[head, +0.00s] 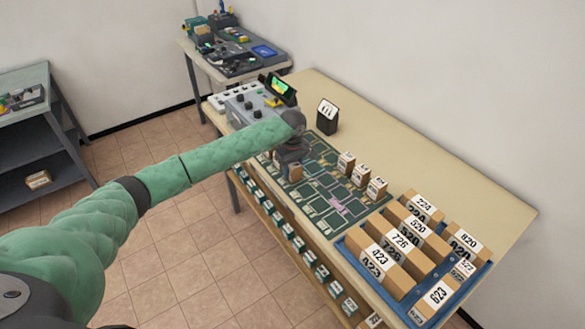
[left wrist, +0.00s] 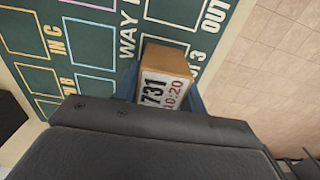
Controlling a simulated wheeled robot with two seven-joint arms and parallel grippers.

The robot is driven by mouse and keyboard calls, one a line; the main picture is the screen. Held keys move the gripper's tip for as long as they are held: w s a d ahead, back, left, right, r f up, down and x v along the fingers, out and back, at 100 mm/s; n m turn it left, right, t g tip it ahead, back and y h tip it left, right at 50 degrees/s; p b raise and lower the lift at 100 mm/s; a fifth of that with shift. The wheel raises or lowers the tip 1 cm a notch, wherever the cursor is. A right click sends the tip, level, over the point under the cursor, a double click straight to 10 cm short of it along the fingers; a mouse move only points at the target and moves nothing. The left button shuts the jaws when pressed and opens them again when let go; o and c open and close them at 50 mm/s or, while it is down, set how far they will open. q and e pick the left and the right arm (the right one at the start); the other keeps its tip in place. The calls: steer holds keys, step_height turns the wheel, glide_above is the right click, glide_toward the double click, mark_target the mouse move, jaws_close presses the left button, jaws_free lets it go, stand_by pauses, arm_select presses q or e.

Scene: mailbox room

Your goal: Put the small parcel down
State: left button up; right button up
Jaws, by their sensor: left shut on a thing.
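My left gripper (head: 290,168) is over the green sorting mat (head: 318,210) on the long table. It is shut on a small brown parcel (left wrist: 168,72) with a white label reading 731 and 10:20. In the left wrist view the parcel sits between the blue fingers (left wrist: 165,92), over the mat's printed cells near the words WAY and OUT 3. In the head view the parcel (head: 296,174) is mostly hidden by the gripper. I cannot tell whether it touches the mat. My right gripper is not in view.
Small labelled parcels (head: 361,175) stand along the mat's right side. A blue tray (head: 345,243) holds several larger numbered parcels at the near end. A grey control box (head: 250,107) and a black card stand (head: 327,116) are behind. The table's back strip (head: 430,150) is clear.

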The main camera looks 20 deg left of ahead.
mark_target(292, 164)
arm_select(q)
steer(key=o, duration=1)
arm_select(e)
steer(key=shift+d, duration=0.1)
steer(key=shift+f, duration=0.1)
arm_select(q)
steer(key=shift+r, duration=0.15)
steer(key=shift+r+b, duration=0.7)
steer(key=shift+r, duration=0.2)
step_height(292, 164, up, 9)
steer(key=b, duration=0.3)
steer(key=shift+r, duration=0.5)
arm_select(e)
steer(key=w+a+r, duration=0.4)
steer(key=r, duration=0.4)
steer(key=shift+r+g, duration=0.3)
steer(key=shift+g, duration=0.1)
